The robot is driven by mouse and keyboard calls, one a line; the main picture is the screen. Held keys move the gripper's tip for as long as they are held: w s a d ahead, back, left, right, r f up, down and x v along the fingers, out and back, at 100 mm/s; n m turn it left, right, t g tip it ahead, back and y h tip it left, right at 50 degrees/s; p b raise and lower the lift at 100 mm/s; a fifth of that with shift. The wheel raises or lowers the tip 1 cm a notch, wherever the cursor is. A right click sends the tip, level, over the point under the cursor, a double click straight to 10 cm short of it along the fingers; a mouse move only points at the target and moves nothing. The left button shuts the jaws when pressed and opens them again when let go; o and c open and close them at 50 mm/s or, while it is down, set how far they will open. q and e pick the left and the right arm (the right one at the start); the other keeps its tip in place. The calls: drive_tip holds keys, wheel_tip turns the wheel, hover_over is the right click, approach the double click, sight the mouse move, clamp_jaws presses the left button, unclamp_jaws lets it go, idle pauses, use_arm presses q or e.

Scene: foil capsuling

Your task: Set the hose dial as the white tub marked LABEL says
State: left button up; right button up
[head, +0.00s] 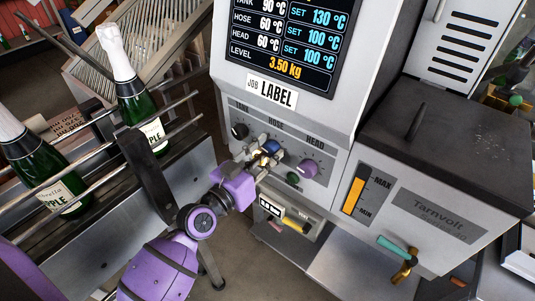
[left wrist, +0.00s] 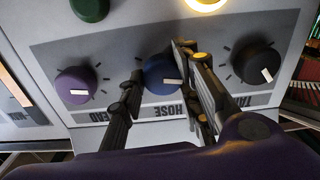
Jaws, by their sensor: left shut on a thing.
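The blue hose dial (left wrist: 160,72) sits between the tank dial and the head dial on the white machine's panel. Its white pointer mark shows in the left wrist view, where the panel lettering is upside down. My left gripper (head: 264,150) is shut on this dial, one finger on each side; it also shows in the left wrist view (left wrist: 159,60). In the head view the fingers mostly cover the dial. The display (head: 290,40) reads hose 60 °C, set 100 °C. A plate (head: 272,93) below reads JOB LABEL. I cannot make out a white tub marked LABEL. My right gripper is out of view.
The black tank dial (head: 239,130) and purple head dial (head: 307,169) flank the hose dial closely. A green button (head: 293,178) is below. Green bottles (head: 130,85) stand on the railed conveyor at left. A valve with a teal handle (head: 398,246) juts out at lower right.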

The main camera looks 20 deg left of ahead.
use_arm(q)
drive_tip(key=shift+d, duration=0.15)
drive_tip(key=shift+f+m, duration=0.1)
drive_tip(key=shift+m, duration=0.9)
drive_tip(key=m, duration=0.3)
drive_tip(key=shift+p, duration=0.35)
drive_tip(key=shift+s+f+m+p, duration=0.1)
drive_tip(key=shift+f+m+p, duration=0.1)
drive_tip(key=shift+m, duration=0.45)
drive_tip(key=shift+f+m+p, duration=0.1)
drive_tip(key=shift+m+p, duration=0.05)
drive_tip(key=shift+m, duration=0.5)
drive_tip(key=shift+f, duration=0.1)
drive_tip(key=o, duration=1)
drive_tip(key=shift+o, duration=0.2)
drive_tip(key=shift+r, duration=0.2)
drive_tip(key=v, duration=1.2)
